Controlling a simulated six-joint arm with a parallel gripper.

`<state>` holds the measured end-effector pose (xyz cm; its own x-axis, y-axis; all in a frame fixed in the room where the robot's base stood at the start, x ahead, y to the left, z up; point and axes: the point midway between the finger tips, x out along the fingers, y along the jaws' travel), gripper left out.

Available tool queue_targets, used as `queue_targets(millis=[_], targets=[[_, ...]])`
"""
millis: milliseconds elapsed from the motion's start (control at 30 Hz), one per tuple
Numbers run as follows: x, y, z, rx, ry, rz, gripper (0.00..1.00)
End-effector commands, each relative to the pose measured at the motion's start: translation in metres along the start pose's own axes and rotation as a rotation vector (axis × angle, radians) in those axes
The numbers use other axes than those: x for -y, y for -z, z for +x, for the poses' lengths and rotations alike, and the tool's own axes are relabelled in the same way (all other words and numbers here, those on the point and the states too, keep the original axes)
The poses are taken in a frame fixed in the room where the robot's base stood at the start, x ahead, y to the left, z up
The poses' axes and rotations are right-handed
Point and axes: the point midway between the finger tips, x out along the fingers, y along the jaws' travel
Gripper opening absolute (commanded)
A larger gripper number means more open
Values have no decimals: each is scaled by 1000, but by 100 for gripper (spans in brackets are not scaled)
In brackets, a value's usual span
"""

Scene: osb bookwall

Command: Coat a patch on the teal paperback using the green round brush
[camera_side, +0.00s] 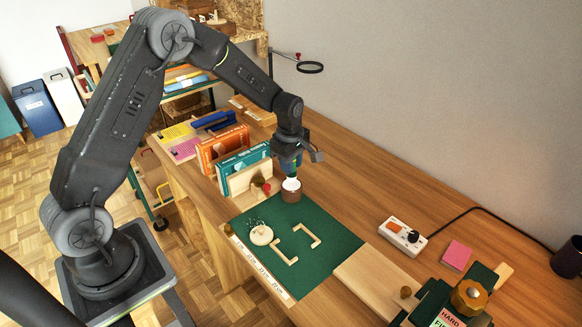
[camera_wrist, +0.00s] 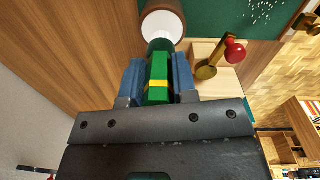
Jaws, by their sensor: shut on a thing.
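My gripper (camera_side: 289,158) is shut on the green round brush (camera_wrist: 158,68), which has a yellow band and sits between the blue finger pads in the wrist view. The brush points down at a brown pot (camera_side: 291,195) with a white inside; the pot also shows in the wrist view (camera_wrist: 181,25). The brush's tip is hidden, and I cannot tell whether it touches the pot's contents. The teal paperback (camera_side: 240,168) stands upright in a wooden holder, left of the pot in the side view. It is not clearly visible in the wrist view.
A green mat (camera_side: 325,262) holds wooden corner pieces (camera_side: 309,236) and a round pale disc (camera_side: 261,235). A red knob (camera_side: 266,188) is near the pot. An orange book (camera_side: 222,146) stands behind the teal one. A white control box (camera_side: 402,236) lies right.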

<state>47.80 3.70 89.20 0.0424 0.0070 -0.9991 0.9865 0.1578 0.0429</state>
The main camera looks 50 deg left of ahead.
Motion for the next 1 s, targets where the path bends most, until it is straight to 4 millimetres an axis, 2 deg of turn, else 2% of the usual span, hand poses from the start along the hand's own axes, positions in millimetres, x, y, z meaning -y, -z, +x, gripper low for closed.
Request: queue_targets(millis=[600,1000], targets=[[-2,0,-47,0,-2,0,2],[-2,0,-50,0,-1,0,2]])
